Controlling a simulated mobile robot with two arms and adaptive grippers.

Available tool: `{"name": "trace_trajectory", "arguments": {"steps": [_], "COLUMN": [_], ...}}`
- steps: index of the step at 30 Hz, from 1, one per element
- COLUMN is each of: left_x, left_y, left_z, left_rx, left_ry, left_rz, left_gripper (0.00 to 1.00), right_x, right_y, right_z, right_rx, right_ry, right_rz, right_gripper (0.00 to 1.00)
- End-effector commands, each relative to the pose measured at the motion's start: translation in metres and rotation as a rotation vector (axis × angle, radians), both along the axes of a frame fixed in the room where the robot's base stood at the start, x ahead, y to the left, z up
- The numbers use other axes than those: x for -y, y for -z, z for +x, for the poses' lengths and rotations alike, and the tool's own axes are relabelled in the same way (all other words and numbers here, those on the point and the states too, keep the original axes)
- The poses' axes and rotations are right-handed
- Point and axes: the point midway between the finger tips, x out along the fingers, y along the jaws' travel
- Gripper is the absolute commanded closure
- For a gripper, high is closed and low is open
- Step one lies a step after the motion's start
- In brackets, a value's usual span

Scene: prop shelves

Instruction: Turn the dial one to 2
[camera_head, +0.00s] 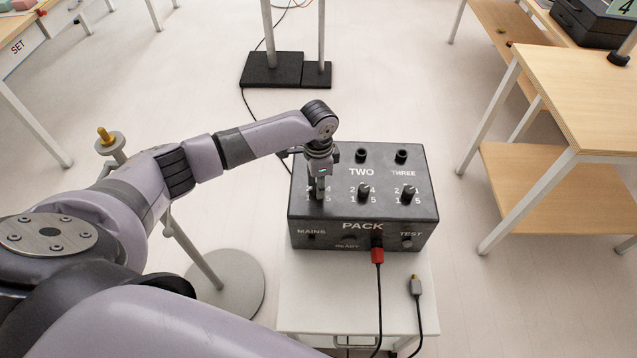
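The dark box labelled PACK (345,212) stands on a small white table. My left gripper (319,188) points down over the left dial position, in line with the TWO and THREE columns. The gripper covers dial one and its label, so I cannot tell where that dial points. The fingers are seen edge-on, at or just above the dial; I cannot tell if they touch or grip it. Dial two (364,191) and dial three (408,193) are black knobs among printed numbers. My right gripper is not in view.
A round-based stand (228,284) is left of the white table (355,300). A wooden shelf unit (575,95) stands at right.

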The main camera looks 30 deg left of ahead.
Motion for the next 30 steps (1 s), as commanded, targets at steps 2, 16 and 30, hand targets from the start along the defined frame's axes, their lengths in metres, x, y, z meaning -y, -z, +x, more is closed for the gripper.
{"name": "trace_trajectory", "arguments": {"steps": [2,16,30], "left_x": [0.000,0.000,0.002], "left_y": [0.000,-0.001,-0.006], "left_z": [0.000,0.000,-0.001], "left_rx": [0.000,0.000,-0.004], "left_ry": [0.000,-0.003,-0.219], "left_rz": [0.000,0.000,-0.003], "left_gripper": [0.80,1.00,1.00], "right_x": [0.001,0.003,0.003], "right_y": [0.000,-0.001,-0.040], "right_z": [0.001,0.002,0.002], "right_rx": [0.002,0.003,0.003], "right_ry": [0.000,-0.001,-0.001], "right_rz": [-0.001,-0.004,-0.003], "right_gripper": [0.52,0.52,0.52]}}
